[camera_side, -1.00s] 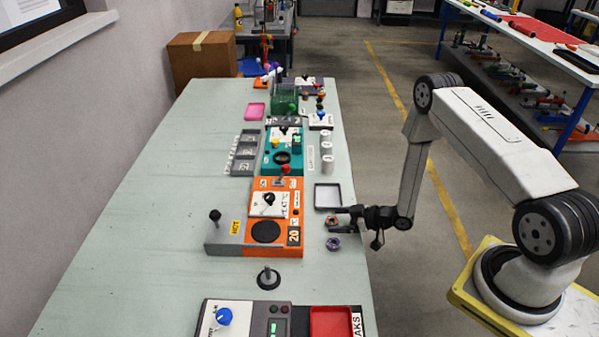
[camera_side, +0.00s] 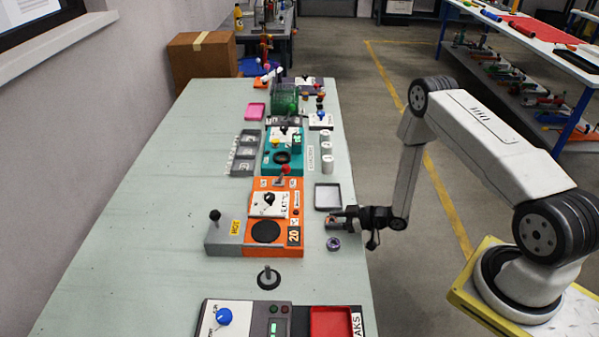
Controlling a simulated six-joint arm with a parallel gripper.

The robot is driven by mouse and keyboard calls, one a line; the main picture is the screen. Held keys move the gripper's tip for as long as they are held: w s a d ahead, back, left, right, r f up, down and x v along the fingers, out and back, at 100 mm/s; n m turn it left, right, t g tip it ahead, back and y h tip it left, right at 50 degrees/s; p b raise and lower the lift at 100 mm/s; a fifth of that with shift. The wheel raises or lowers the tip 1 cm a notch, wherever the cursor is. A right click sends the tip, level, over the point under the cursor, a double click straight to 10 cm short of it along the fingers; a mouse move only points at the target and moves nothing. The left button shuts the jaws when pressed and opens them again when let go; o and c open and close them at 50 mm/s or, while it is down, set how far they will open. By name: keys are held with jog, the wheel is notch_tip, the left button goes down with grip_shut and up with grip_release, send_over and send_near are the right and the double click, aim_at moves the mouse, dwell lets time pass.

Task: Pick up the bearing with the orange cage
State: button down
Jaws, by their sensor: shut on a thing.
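The bearing with the orange cage (camera_side: 334,221) is a small ring at the right edge of the bench, small and partly covered by the jaws. My gripper (camera_side: 339,216) reaches in from the right and is shut on it. I cannot tell whether the bearing touches the bench top. A second bearing with a purple cage (camera_side: 333,244) lies on the bench just in front of it, apart from the jaws.
An open grey tray (camera_side: 328,209) lies just behind my gripper. An orange station (camera_side: 265,232) with a black disc stands to the left. A red tray (camera_side: 331,322) is at the front, and a knob on a black base (camera_side: 268,278) stands nearby.

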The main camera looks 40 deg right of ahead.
jog(key=shift+r, duration=0.15)
jog(key=shift+r, duration=0.7)
jog(key=s+a+r, duration=0.2)
jog(key=s+r, duration=0.9)
jog(key=s, duration=0.3)
jog(key=shift+r, duration=0.15)
jog(key=shift+w, duration=0.15)
jog(key=w+r+m+t+h, duration=0.1)
jog(key=w+r+m+h, duration=0.25)
jog(key=w, duration=0.85)
jog(key=w+a+r+m+h, duration=0.2)
jog(key=w+a+r, duration=0.4)
jog(key=r, duration=0.3)
jog(key=shift+w+t, duration=0.2)
jog(key=shift+t, duration=0.1)
